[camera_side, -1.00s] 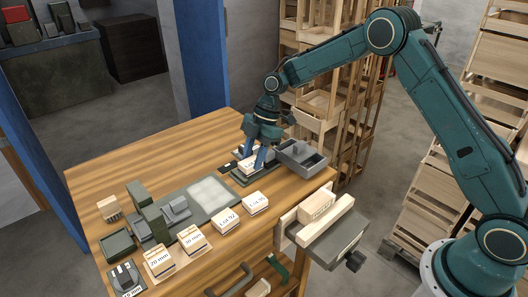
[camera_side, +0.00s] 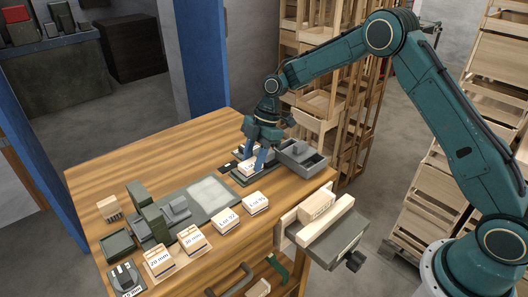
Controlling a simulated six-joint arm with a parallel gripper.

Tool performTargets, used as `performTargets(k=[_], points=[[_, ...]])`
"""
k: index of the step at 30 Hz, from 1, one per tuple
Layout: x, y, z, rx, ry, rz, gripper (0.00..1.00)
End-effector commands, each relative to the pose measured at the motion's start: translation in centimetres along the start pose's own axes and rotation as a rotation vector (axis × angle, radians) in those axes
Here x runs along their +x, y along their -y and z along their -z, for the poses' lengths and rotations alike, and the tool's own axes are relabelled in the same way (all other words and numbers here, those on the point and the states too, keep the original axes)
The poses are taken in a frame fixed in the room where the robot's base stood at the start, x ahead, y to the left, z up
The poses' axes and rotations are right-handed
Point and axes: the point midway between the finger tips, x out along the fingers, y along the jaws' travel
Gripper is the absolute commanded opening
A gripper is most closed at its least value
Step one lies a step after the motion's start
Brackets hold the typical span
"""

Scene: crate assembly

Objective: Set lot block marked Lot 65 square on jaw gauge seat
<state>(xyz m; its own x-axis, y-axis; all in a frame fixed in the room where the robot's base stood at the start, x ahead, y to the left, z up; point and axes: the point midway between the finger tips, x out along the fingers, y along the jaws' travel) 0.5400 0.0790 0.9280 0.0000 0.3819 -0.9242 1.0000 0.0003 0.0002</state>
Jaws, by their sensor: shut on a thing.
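My gripper (camera_side: 258,164) points down at the back right of the wooden bench, its blue fingers shut on a pale, white-topped block (camera_side: 248,168). The label on this block is partly hidden by the fingers, and I cannot read its number. The block is at a dark flat fixture (camera_side: 243,180), which may be the jaw gauge seat. I cannot tell whether the block rests on it or sits square. Two similar labelled blocks stand in front on the bench, one reading Lot 92 (camera_side: 229,219) and one with a less clear label (camera_side: 256,203).
A grey divided tray (camera_side: 301,158) stands just right of my gripper. Blocks marked 20 mm (camera_side: 160,262) and 30 mm (camera_side: 192,240), and dark green fixtures (camera_side: 153,222), are at the front left. A vise (camera_side: 336,237) holds a wooden piece at the right edge. The bench's back left is clear.

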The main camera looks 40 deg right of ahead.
Motion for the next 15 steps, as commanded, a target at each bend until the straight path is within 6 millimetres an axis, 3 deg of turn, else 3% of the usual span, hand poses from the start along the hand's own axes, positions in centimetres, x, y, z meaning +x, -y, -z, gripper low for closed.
performTargets(k=[5, 6, 9, 15], points=[[0.01, 0.0, 0.0, 0.0, 0.0, 0.0, 0.14], [0.01, 0.0, 0.0, 0.0, 0.0, 0.0, 0.43], [0.01, 0.0, 0.0, 0.0, 0.0, 0.0, 0.61], [0.01, 0.0, 0.0, 0.0, 0.0, 0.0, 0.61]])
